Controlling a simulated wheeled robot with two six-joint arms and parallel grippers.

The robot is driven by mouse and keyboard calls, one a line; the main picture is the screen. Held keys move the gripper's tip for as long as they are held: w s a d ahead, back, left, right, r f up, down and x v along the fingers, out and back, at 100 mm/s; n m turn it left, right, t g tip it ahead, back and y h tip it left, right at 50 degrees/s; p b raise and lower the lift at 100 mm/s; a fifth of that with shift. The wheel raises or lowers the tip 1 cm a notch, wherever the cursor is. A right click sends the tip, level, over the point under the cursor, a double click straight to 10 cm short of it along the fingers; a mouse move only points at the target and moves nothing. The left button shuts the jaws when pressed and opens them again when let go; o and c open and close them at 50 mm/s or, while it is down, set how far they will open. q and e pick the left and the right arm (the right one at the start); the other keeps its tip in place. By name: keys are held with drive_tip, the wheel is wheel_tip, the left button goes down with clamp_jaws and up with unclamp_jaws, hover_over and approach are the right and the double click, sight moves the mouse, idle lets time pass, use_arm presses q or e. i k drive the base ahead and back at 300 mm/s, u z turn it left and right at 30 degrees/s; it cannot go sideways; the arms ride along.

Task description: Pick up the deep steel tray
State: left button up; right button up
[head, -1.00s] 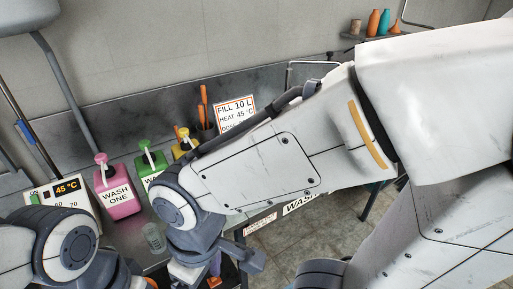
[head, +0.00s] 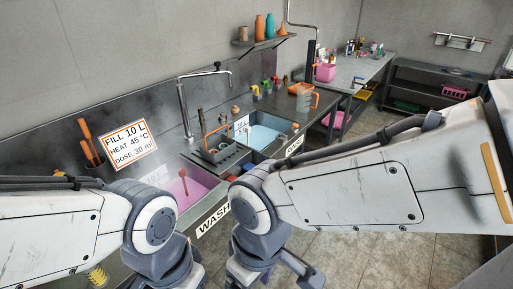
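I cannot pick out a deep steel tray for certain in the head view. My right arm comes in from the right and its wrist hangs low in front of the sinks; the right gripper (head: 272,276) is partly in view at the bottom edge, and I cannot tell whether it is open. My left arm crosses the lower left, and its gripper is out of view below the edge. Neither arm visibly holds anything.
A sink with pink liquid (head: 200,190) and a sink with blue liquid (head: 268,134) lie along the wall. A grey caddy (head: 222,157) stands between them. A dark shelf rack (head: 425,92) stands back right. The floor (head: 385,255) is open at right.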

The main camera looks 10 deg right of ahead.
sight(214, 143)
drive_tip(key=z, duration=1.2)
drive_tip(key=i, duration=2.75)
drive_tip(key=u, duration=3.1)
